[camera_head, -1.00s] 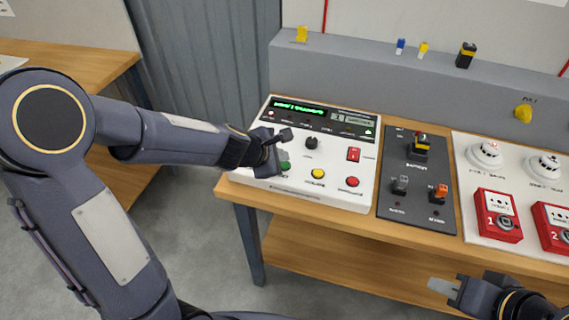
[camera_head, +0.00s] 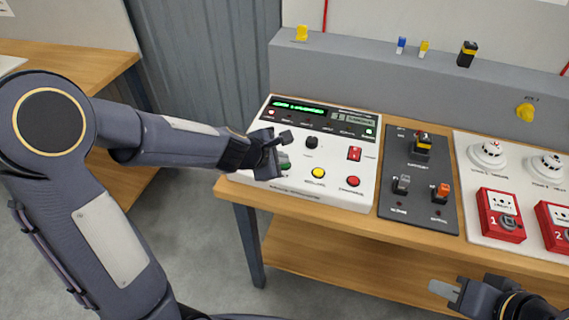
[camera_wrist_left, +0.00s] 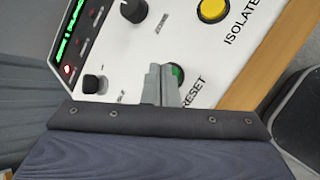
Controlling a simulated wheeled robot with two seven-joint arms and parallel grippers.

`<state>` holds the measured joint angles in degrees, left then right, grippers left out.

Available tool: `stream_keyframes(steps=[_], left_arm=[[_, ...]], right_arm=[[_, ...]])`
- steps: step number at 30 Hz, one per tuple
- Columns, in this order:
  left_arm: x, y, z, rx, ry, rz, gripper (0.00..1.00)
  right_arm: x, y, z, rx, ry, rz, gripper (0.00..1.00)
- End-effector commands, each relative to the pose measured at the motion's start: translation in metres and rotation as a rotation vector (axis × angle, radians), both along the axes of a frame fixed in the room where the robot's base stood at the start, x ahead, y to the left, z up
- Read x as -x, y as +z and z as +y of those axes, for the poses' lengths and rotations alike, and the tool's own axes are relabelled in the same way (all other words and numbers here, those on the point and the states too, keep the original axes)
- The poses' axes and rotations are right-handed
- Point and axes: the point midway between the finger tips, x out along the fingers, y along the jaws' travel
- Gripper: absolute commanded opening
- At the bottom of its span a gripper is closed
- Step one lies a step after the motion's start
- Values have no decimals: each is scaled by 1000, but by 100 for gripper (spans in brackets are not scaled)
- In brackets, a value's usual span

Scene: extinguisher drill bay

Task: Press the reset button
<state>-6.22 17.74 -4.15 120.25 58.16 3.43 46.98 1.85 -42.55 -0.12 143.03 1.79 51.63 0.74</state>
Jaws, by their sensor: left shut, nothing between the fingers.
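The green reset button (camera_wrist_left: 178,74) shows in the left wrist view beside the RESET lettering, partly hidden by my left gripper's fingers. In the head view the green button (camera_head: 284,163) sits at the front left of the white control panel (camera_head: 335,190), partly covered by the gripper. My left gripper (camera_head: 277,158) is shut and empty, with its fingertips (camera_wrist_left: 164,72) over or right beside the button. I cannot tell whether they touch it. My right gripper (camera_head: 452,287) is at the lower right, away from the panel; its jaw opening is unclear.
The panel also carries a yellow button (camera_head: 318,173), a red button (camera_head: 353,181), a black knob (camera_head: 311,142) and a red switch (camera_head: 354,153). A dark switch plate (camera_head: 410,211) and red call points (camera_head: 500,215) lie to the right on the wooden bench (camera_head: 330,218).

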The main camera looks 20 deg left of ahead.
Motion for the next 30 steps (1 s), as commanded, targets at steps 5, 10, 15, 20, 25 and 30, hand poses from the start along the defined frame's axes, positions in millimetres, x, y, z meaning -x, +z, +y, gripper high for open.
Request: stream_keyframes(steps=[5, 10, 15, 20, 25, 30], left_arm=[[0, -3, 0, 0, 0, 0, 0], [0, -5, 0, 0, 0, 0, 0], [0, -5, 0, -1, 1, 0, 0], [0, -5, 0, -1, 0, 1, 0], [0, 3, 0, -1, 0, 1, 0], [0, 12, 0, -1, 0, 1, 0]], right_arm=[[0, -3, 0, 0, 0, 0, 27], [0, -5, 0, 0, 0, 0, 27], [0, -5, 0, 0, 0, 0, 27], [0, -4, 0, 0, 0, 0, 27], [0, 3, 0, 0, 0, 0, 27], [0, 12, 0, 0, 0, 0, 27]])
